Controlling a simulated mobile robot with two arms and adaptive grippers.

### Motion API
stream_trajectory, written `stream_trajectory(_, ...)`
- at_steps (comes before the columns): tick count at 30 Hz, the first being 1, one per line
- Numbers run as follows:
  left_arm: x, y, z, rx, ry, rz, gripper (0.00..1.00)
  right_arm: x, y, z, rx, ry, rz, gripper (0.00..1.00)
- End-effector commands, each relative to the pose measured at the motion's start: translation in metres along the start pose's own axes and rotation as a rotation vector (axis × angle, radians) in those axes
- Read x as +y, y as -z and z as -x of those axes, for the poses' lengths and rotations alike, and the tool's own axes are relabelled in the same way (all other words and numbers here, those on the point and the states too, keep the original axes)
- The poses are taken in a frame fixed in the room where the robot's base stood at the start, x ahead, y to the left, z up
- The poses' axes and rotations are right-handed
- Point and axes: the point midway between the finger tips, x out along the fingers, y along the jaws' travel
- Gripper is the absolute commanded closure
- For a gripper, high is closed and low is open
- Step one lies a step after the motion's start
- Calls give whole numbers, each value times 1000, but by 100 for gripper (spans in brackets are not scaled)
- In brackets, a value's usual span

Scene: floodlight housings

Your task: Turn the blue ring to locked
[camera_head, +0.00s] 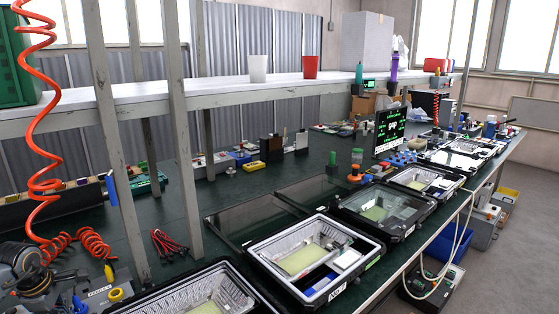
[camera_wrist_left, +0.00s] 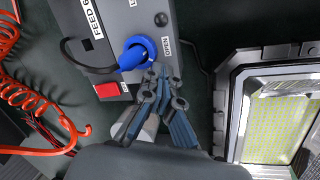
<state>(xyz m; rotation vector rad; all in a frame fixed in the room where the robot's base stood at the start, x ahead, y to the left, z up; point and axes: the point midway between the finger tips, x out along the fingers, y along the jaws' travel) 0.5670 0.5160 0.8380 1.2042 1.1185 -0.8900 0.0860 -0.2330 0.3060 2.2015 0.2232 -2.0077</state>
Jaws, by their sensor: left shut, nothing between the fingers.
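The blue ring (camera_wrist_left: 137,50) sits on a grey box (camera_wrist_left: 90,30) in the left wrist view, with a blue tab pointing to the lower left. A small label that seems to read OPEN (camera_wrist_left: 167,46) is on the box to its right; another label above the ring is cut off. My left gripper (camera_wrist_left: 164,78) is shut and empty, its fingertips just below and right of the ring; I cannot tell whether they touch it. In the head view a small blue part (camera_head: 79,304) shows at the bottom left beside a labelled box. My right gripper is in neither view.
A red switch (camera_wrist_left: 107,91) and a black cable are on the box near the ring. A coiled orange hose (camera_wrist_left: 35,110) lies to the left. A floodlight housing (camera_wrist_left: 233,110) stands close on the right. Grey posts (camera_head: 120,150) rise from the green bench.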

Motion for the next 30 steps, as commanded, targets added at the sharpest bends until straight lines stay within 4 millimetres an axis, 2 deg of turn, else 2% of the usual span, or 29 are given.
stream_trajectory(17,-7,3,4,0,-2,1,100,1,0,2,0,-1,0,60)
stream_trajectory(20,-5,3,10,0,-2,1,100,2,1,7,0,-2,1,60)
stream_trajectory(30,5,3,49,0,-2,0,100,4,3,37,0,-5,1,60)
